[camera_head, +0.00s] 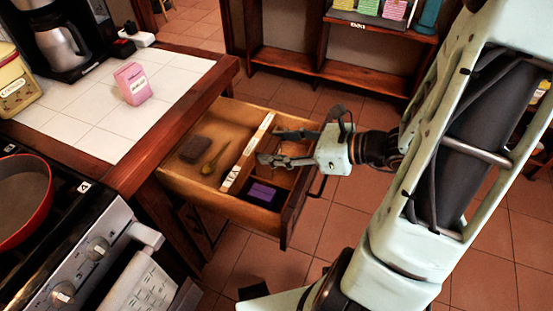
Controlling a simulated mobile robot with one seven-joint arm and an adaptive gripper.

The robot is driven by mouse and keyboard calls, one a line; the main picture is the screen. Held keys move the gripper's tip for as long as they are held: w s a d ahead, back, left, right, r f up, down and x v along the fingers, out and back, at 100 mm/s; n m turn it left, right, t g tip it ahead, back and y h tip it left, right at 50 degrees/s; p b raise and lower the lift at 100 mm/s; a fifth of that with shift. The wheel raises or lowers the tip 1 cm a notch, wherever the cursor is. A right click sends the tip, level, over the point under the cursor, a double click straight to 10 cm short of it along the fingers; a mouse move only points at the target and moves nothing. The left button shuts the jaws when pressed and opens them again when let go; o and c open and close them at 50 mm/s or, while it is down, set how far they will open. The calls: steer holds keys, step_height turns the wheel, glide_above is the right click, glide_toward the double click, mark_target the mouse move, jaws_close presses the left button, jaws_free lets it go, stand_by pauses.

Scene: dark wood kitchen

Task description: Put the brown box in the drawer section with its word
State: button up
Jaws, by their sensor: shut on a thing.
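An open wooden drawer (168,179) sticks out below the counter. A divider (247,153) with white word labels splits it into a left and a right section; the words are too small to read surely. My gripper (266,147) is over the right section, close to the divider. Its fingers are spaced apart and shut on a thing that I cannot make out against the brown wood. A dark brown block (195,149) lies flat in the left section; I cannot tell whether it is a box.
A purple box (263,193) and an olive spoon (214,158) lie in the drawer. A pink labelled box (133,84) stands on the tiled counter (85,115). A stove with a red pan (22,195) is at left.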

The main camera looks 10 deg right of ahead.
steer(key=w+d+f+b, duration=0.1)
steer(key=w+f+b, duration=0.1)
steer(key=w+f, duration=0.5)
step_height(320, 180, down, 3)
steer(key=shift+d, duration=0.3)
